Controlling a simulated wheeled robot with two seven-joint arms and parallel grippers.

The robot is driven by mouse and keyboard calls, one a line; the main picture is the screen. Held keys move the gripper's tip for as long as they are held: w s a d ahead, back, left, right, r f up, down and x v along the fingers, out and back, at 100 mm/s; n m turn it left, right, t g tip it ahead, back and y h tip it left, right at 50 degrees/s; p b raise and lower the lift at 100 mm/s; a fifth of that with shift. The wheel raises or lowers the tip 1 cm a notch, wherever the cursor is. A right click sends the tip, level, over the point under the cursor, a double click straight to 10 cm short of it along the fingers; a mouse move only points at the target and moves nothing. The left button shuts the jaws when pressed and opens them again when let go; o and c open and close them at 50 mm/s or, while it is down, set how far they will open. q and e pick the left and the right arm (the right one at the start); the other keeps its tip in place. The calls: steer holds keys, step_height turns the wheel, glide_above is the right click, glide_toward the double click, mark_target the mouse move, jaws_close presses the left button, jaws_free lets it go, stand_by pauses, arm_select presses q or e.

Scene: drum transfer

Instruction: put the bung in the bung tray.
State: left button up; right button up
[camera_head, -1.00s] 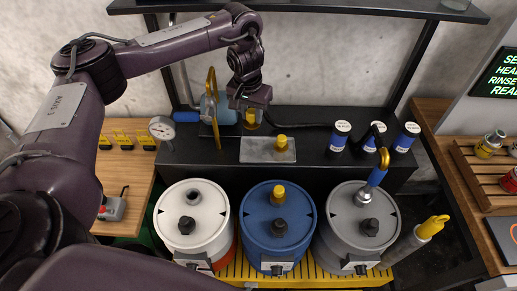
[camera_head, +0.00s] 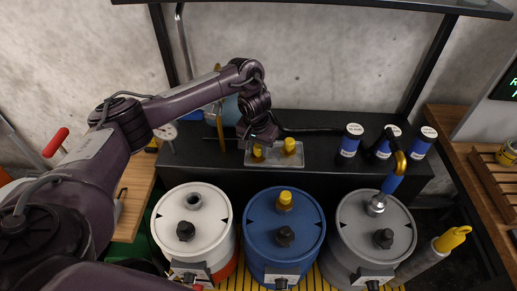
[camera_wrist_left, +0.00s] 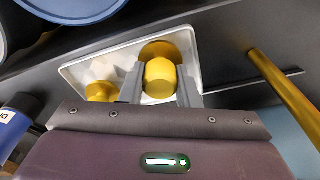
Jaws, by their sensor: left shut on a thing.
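My left gripper (camera_head: 256,143) is shut on a yellow bung (camera_wrist_left: 160,78). The held bung also shows in the head view (camera_head: 257,152), at the left part of the pale metal bung tray (camera_head: 275,160) on the black bench. In the left wrist view the bung sits between the two grey fingers, with the tray (camera_wrist_left: 78,73) behind it. I cannot tell whether the bung touches the tray. A second yellow bung (camera_head: 290,146) stands at the right of the tray; it also shows in the left wrist view (camera_wrist_left: 101,91). My right gripper is not in view.
White (camera_head: 190,225), blue (camera_head: 283,235) and grey (camera_head: 368,232) drums stand in front of the bench. A yellow bung (camera_head: 285,199) sits in the blue drum's top. Blue cans (camera_head: 351,140) stand right of the tray; a gauge (camera_head: 167,131) is at the left.

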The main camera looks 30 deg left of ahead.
mark_target(256, 149)
arm_select(q)
steer(key=o, duration=1.1)
steer(key=shift+c, duration=0.2)
steer(key=shift+r, duration=0.35)
step_height(256, 149, up, 11)
steer(key=s+p, duration=0.1)
steer(key=p, duration=0.4)
steer(key=shift+s+r, duration=0.2)
steer(key=shift+s, duration=0.1)
